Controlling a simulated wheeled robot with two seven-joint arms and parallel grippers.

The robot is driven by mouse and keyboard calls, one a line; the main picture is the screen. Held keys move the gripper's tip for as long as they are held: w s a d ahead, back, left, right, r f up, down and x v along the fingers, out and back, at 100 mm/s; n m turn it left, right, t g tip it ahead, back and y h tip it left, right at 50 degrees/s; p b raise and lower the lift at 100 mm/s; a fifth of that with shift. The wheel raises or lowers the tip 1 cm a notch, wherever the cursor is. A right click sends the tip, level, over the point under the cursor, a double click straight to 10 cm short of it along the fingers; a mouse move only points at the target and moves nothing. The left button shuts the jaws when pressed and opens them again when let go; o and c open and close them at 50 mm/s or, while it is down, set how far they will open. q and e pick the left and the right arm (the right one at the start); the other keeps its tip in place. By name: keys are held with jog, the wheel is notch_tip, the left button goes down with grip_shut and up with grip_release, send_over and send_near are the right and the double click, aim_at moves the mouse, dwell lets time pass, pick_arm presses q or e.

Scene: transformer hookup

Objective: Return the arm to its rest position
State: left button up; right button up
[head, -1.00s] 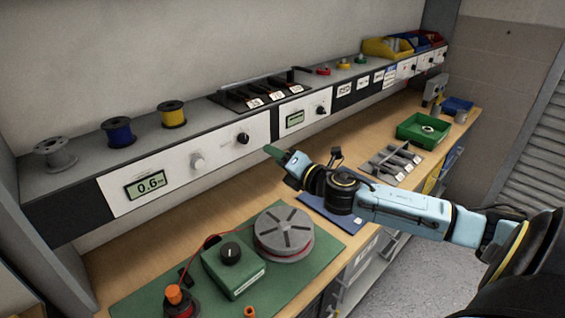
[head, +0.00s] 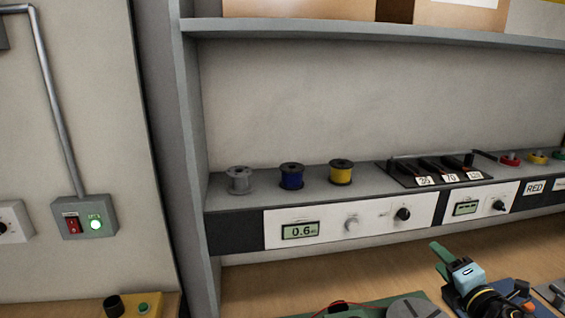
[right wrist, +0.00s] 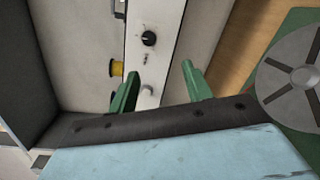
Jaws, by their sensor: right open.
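My right gripper (head: 441,253) with its green fingers is at the lower right of the head view, above the wooden bench (head: 330,272) and in front of the instrument panel. In the right wrist view its two fingers (right wrist: 160,86) stand apart with nothing between them. The rest of my right arm is mostly cut off by the lower edge of the head view. A grey slotted disc (head: 412,306) shows at the bottom edge, left of the gripper, and at the right of the wrist view (right wrist: 292,77). My left gripper is not in view.
The panel has a 0.6 display (head: 300,231) and knobs. Grey, blue (head: 291,177) and yellow (head: 341,172) spools stand on its ledge, beside a black rack (head: 432,170). A shelf (head: 370,32) runs above.

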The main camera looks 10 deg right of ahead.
jog(key=s+a+f+m+g+h, duration=0.3)
jog(key=s+a+f+m+g, duration=0.45)
jog(key=s+f+m, duration=0.6)
jog(key=s+a+f+m+g+y, duration=0.35)
jog(key=s+a+m+g, duration=0.4)
jog(key=s, duration=0.75)
notch_tip(320, 180, down, 28)
jog(key=a+b, duration=0.2)
jog(key=b, duration=0.3)
jog(key=s+d+f+b, duration=0.1)
jog(key=s+f+b, duration=0.1)
jog(key=s+f, duration=0.7)
jog(key=s+d+f+g+b, duration=0.1)
jog(key=s+f+b, duration=0.1)
jog(key=s+f, duration=0.6)
notch_tip(320, 180, down, 4)
jog(key=shift+s+d+r+n, duration=0.1)
jog(key=shift+s+d+n, duration=0.2)
jog(key=shift+s+d, duration=0.05)
